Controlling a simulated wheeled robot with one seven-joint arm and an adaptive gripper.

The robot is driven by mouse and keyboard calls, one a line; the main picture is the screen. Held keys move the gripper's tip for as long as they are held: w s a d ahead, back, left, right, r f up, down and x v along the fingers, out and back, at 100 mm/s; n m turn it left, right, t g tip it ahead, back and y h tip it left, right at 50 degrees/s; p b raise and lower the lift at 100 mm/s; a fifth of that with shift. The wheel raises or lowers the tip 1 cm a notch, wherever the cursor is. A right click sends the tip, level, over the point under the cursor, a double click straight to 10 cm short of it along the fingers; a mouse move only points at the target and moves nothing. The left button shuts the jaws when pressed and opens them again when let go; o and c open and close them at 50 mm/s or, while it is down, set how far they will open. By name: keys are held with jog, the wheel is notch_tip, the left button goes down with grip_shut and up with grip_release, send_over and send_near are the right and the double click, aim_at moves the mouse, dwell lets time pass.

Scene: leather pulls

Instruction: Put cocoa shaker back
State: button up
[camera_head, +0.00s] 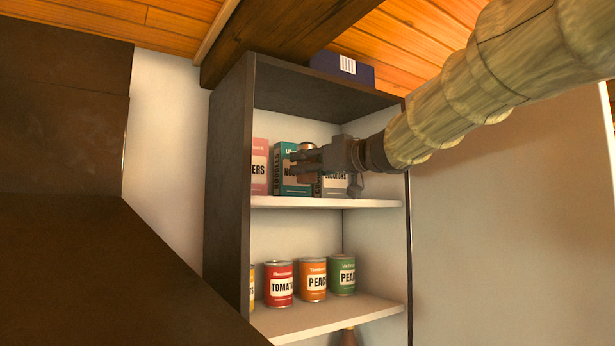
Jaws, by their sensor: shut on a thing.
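My gripper (298,163) is at the upper shelf of the open cabinet, in front of the boxes there. It is shut on a small, brownish, coppery thing, the cocoa shaker (306,147), mostly hidden by the fingers. Only bits of it show above and below them. It is held above the upper shelf board (325,202); I cannot tell whether it touches the boxes behind. My arm reaches in from the upper right.
A pink box (260,168), a teal noodles box (285,183) and a grey box (334,187) stand on the upper shelf. Several cans, including a red tomato can (279,285), line the lower shelf (335,318). The cabinet's dark side wall (228,185) bounds the left. A blue box (342,67) lies on top.

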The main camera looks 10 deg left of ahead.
aim_at(314, 179)
notch_tip(314, 179, down, 3)
jog(key=shift+s+r+p, duration=0.15)
jog(key=shift+r+p, duration=0.05)
jog(key=shift+p, duration=0.3)
jog(key=shift+f, duration=0.45)
jog(key=o, duration=1.1)
jog(key=shift+f, duration=0.1)
jog(key=shift+c, duration=0.2)
